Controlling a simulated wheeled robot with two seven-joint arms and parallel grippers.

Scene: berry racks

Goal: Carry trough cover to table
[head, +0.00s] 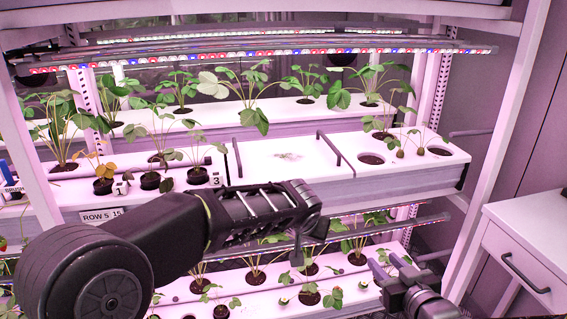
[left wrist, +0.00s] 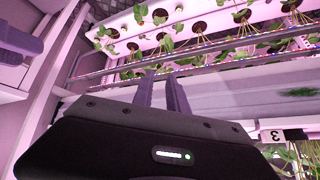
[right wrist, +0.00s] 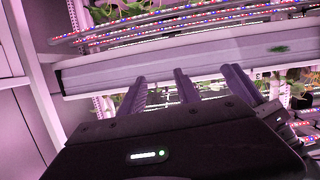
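The trough cover (head: 283,158) is a flat white panel set in the top of the middle trough. It has a dark handle at its left (head: 238,160) and right (head: 326,150). My left arm crosses in front of the trough, and its gripper is largely hidden in the head view. In the left wrist view my left gripper (left wrist: 161,84) has its fingers slightly apart with nothing between them. My right gripper (head: 389,264) is open and empty, low in front of the rack. It also shows in the right wrist view (right wrist: 188,84). The white table (head: 535,225) is at the right.
Potted strawberry plants (head: 150,180) and numbered tags stand left of the cover. More plants and empty holes (head: 440,151) are at its right. LED bars (head: 260,52) hang above, and a lower planted shelf (head: 270,285) lies below. Rack posts (head: 500,130) flank the space.

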